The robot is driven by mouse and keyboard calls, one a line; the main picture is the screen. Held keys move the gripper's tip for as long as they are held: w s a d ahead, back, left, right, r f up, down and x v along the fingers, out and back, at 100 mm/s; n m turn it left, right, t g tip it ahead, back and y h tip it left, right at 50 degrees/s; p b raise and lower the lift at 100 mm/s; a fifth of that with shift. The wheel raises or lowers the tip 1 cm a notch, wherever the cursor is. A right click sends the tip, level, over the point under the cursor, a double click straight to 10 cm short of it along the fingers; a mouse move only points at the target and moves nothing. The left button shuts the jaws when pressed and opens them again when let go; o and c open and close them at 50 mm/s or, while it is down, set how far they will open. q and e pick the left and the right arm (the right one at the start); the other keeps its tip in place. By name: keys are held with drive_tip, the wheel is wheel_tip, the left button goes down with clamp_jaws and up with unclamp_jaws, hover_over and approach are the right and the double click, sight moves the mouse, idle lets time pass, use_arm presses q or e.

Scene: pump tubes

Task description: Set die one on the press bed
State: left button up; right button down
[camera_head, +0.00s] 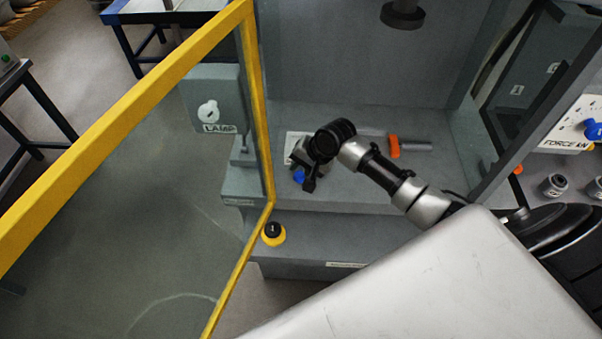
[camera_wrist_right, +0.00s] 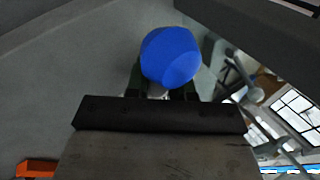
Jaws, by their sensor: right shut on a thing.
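My right gripper (camera_head: 306,177) is over the left part of the grey press bed (camera_head: 375,175), inside the press. It is shut on a blue, rounded thing (camera_head: 298,176), which fills the space between the fingers in the right wrist view (camera_wrist_right: 169,57). I cannot read a mark on it, so I cannot tell whether it is die one. A pale plate (camera_head: 293,139) shows partly behind the gripper. I cannot tell whether the blue thing touches the bed. My left gripper is not in view.
A dark round ram (camera_head: 403,14) hangs above. An orange-ended grey cylinder (camera_head: 416,147) lies at the bed's back right. The yellow-framed clear door (camera_head: 255,110) stands at left. A yellow-and-black button (camera_head: 273,234) is in front. Grey cylindrical pieces (camera_head: 554,185) stand at right.

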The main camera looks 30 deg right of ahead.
wheel_tip(320, 180, down, 4)
drive_tip(key=shift+r+p, duration=0.25)
drive_tip(key=shift+p, duration=0.05)
drive_tip(key=shift+f, duration=0.1)
drive_tip(key=c, duration=1)
unclamp_jaws()
drive_tip(key=shift+s+f, duration=0.1)
drive_tip(key=shift+f, duration=0.05)
drive_tip(key=shift+o, duration=0.2)
drive_tip(key=v, duration=1.2)
drive_tip(key=shift+b, duration=0.4)
